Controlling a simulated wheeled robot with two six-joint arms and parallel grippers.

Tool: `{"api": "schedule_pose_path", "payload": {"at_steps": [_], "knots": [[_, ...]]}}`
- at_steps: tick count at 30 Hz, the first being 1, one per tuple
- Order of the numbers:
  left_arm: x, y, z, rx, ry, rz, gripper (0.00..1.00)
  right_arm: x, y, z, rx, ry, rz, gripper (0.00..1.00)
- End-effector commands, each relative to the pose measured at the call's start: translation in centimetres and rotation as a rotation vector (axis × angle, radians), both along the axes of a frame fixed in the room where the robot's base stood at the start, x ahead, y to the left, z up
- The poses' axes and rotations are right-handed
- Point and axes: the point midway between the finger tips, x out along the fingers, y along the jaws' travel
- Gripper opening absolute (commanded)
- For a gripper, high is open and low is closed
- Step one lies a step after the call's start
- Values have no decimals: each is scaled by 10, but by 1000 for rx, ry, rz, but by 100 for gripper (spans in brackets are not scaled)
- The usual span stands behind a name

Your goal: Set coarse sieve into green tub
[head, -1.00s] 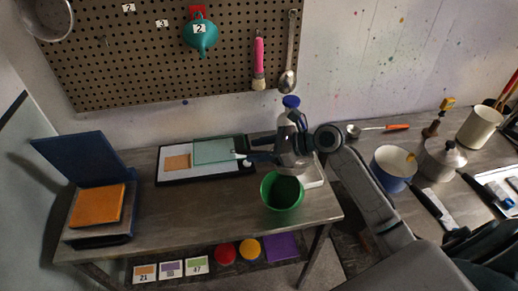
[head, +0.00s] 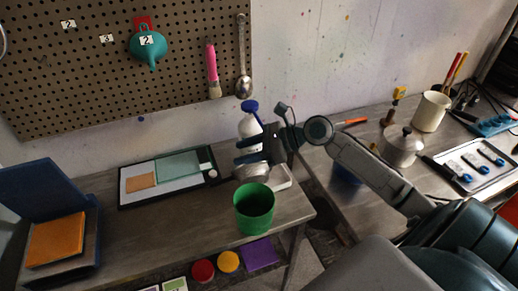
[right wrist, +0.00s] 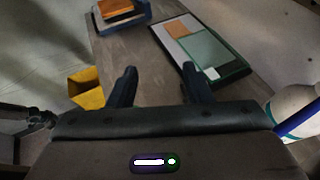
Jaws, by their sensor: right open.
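The green tub (head: 254,210) stands upright on the workbench near its front right edge, its open mouth facing up. At the far left edge, only a sliver of a round metal rim (head: 2,40) shows on the pegboard; it looks like the sieve, mostly cut off by the frame. My right gripper (head: 240,150) is above and behind the tub, in front of the bottle, pointing left. It is open and empty, and its two fingers show apart in the right wrist view (right wrist: 158,84). My left gripper is not in view.
A blue-capped white bottle (head: 249,124) stands close behind my right gripper. The pegboard (head: 90,85) holds a teal funnel (head: 148,45), a pink-handled brush (head: 212,70) and a spoon (head: 242,60). A dark tray (head: 130,198) with flat sheets lies mid-bench.

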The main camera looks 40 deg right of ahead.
Motion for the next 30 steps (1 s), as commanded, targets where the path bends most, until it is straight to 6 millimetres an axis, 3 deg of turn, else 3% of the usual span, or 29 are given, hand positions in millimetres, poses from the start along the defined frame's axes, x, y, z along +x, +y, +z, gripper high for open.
{"api": "schedule_pose_path", "payload": {"at_steps": [12,30], "knots": [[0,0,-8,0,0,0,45,-18,-24,11,-4,1,2,45],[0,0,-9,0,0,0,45,-21,-28,16,0,0,0,45]]}}
